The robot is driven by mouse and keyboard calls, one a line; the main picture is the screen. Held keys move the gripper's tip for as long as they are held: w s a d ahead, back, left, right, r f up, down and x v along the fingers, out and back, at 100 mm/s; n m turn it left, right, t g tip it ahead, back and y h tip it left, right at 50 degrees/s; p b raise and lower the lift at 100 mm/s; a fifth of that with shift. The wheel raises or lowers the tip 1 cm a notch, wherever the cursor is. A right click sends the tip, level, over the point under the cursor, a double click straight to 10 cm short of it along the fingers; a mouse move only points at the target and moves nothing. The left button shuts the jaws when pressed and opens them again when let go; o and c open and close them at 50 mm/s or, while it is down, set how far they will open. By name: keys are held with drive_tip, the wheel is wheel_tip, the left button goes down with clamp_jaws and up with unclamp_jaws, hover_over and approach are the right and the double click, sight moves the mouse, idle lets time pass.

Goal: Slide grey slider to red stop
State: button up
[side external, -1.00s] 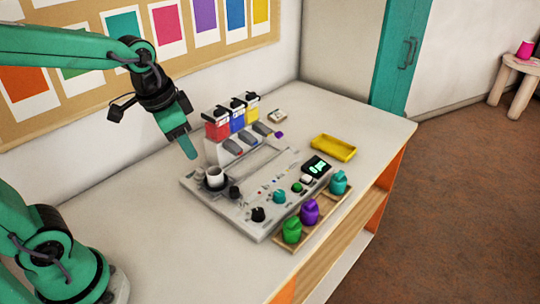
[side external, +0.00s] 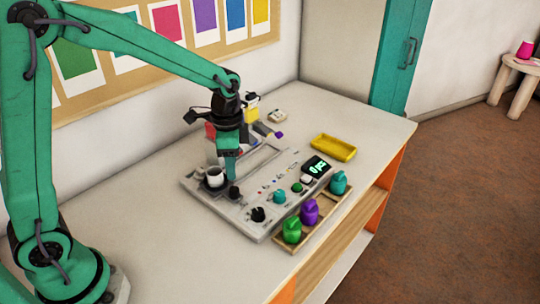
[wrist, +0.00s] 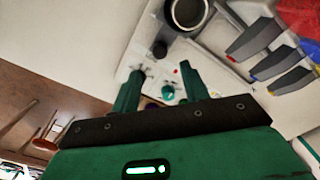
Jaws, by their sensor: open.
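The grey-white panel (side external: 215,201) lies on the table. A dark grey knob (side external: 234,192), apparently the slider, stands on it beside the white cup; it also shows in the wrist view (wrist: 160,50). A small red mark (side external: 260,192), apparently the red stop, lies to its right and shows in the wrist view (wrist: 175,70). My gripper (side external: 231,177) points down just above the knob, open and empty. In the wrist view its fingertips (wrist: 162,67) are spread, with the knob just beyond the gap between them. The slider's track is too small to make out.
A white cup (side external: 215,177) sits in a dark ring close left of the knob. A black dial (side external: 258,214) and a teal knob (side external: 279,197) stand nearby. Dispensers rise behind. A yellow tray (side external: 333,148) and a rack with green, purple and teal pieces (side external: 310,212) flank the panel.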

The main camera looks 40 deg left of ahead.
sight(234, 188)
drive_tip(key=shift+f, duration=3.95)
clamp_jaws()
